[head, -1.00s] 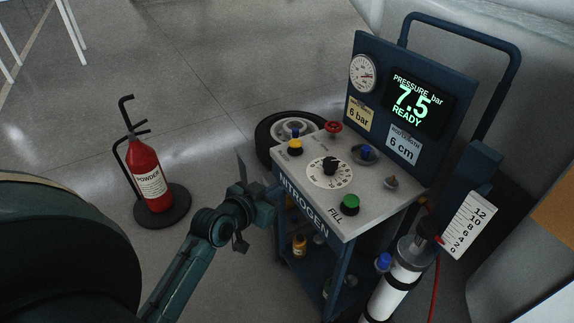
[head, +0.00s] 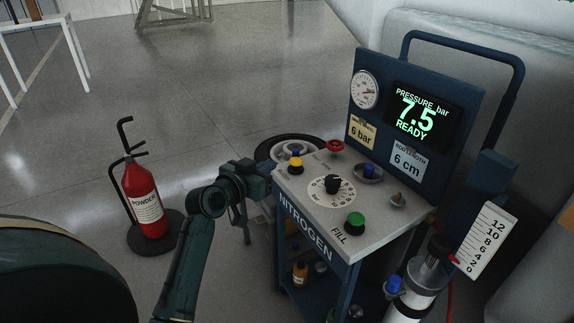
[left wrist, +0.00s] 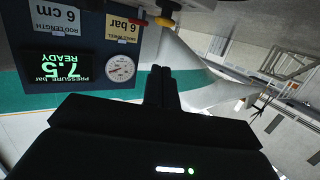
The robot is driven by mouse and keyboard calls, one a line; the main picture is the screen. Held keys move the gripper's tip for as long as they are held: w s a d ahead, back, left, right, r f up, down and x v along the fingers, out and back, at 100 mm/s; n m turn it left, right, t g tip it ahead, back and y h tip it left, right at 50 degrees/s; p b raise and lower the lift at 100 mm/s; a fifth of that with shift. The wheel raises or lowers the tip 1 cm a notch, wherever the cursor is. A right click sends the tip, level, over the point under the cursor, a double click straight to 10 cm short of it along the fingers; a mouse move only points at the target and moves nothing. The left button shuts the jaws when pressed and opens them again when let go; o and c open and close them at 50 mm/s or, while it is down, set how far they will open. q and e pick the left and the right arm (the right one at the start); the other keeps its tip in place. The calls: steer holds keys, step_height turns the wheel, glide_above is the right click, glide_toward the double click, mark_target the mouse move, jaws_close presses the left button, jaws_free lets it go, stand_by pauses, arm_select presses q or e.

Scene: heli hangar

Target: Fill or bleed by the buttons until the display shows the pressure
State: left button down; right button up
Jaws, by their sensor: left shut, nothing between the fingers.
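The nitrogen cart's display (head: 417,113) reads "PRESSURE, bar 7.5 READY"; it shows inverted in the left wrist view (left wrist: 64,66). On the cart top (head: 318,215) are a green button (head: 355,223) marked FILL, a yellow button (head: 295,165) with a partly hidden label, and a black dial (head: 333,184). My left gripper (head: 258,180) is beside the cart's left edge, near the yellow button and apart from it. In the left wrist view its fingers (left wrist: 161,78) are shut and empty, with the yellow button (left wrist: 166,22) beyond. My right gripper is not seen.
A yellow card (head: 361,133) reads "6 bar" and a white card (head: 406,160) "6 cm". A fire extinguisher (head: 145,199) stands left; a wheel (head: 284,148) lies behind.

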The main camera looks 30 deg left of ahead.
mark_target(296, 165)
arm_select(q)
steer(key=w, duration=0.2)
steer(key=w+f, duration=0.1)
steer(key=w, duration=0.2)
steer(key=w+b, duration=0.1)
steer(key=w, duration=0.1)
steer(key=shift+w+d+f, duration=0.2)
steer(key=shift+d, duration=0.05)
steer(key=shift+w+f+b, duration=0.2)
steer(key=shift+w+f, duration=0.1)
steer(key=shift+f, duration=0.3)
steer(key=shift+w+f+b, duration=0.15)
steer(key=shift+w+f, duration=0.15)
steer(key=shift+f, duration=0.3)
steer(key=shift+w+f, duration=0.25)
steer(key=shift+f, duration=0.15)
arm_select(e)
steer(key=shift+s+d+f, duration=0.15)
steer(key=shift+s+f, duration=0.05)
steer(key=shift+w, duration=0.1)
